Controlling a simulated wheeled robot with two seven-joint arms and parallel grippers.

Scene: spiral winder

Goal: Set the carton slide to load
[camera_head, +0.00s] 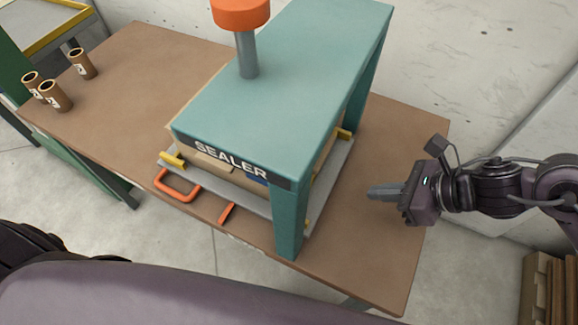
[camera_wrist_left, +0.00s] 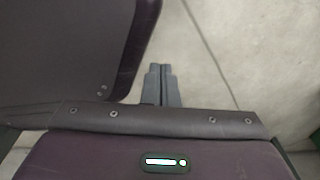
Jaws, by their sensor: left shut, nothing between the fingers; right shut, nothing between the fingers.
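The carton slide (camera_head: 232,192) is a grey plate with yellow corner pieces, low under the teal sealer (camera_head: 280,75). An orange handle (camera_head: 177,187) sticks out at its front left, and a second orange piece (camera_head: 227,213) shows at the front. A cardboard carton (camera_head: 215,168) lies on the slide, mostly hidden by the sealer's top. My right gripper (camera_head: 372,192) is shut and empty, to the right of the sealer and apart from it. My left gripper (camera_wrist_left: 161,70) is shut and empty, over bare floor in the left wrist view.
The brown table (camera_head: 140,75) holds several brown tubes (camera_head: 57,96) at its left end. An orange knob (camera_head: 240,12) tops a grey post on the sealer. A yellow-edged tray (camera_head: 50,35) stands at the upper left. Table around the sealer's left and right sides is clear.

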